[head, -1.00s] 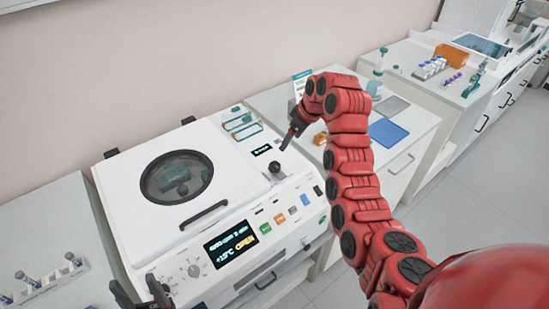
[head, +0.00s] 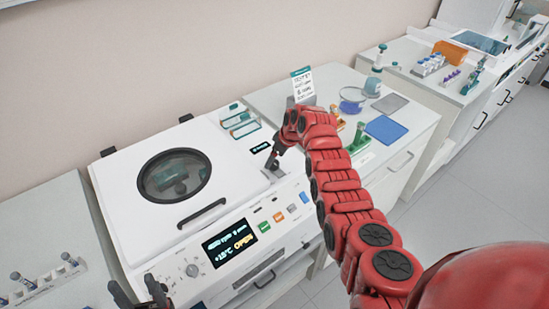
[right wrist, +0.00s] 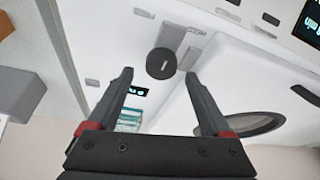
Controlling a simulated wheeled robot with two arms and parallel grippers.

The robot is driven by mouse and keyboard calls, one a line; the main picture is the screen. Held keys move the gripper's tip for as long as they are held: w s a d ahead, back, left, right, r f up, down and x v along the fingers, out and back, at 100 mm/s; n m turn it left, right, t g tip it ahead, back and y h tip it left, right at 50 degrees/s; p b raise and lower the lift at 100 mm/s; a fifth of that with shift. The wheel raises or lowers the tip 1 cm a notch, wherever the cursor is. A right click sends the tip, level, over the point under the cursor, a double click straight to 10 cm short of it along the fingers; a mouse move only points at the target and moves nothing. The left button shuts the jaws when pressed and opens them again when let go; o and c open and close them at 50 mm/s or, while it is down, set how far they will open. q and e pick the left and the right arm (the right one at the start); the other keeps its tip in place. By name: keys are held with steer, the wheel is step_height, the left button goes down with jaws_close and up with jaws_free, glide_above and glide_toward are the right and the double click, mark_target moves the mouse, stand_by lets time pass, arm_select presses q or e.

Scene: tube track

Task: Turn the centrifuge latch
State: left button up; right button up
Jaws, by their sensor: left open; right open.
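In the right wrist view the latch (right wrist: 161,63) is a dark round knob with a light mark, beside a grey plate. My right gripper (right wrist: 159,74) is open, its two fingertips on either side of the knob in that view; I cannot tell whether they touch it. In the head view my right gripper (head: 273,162) is over the latch and mostly hides it. My left gripper (head: 140,297) is open and empty at the bottom edge, in front of the centrifuge.
A sign (head: 303,85), a blue mat (head: 386,130) and a green holder (head: 358,138) are on the bench to the right. A tube rack (head: 45,283) lies at the left.

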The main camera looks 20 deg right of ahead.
steer(key=shift+x, duration=0.9)
steer(key=shift+s, duration=0.15)
jaws_close()
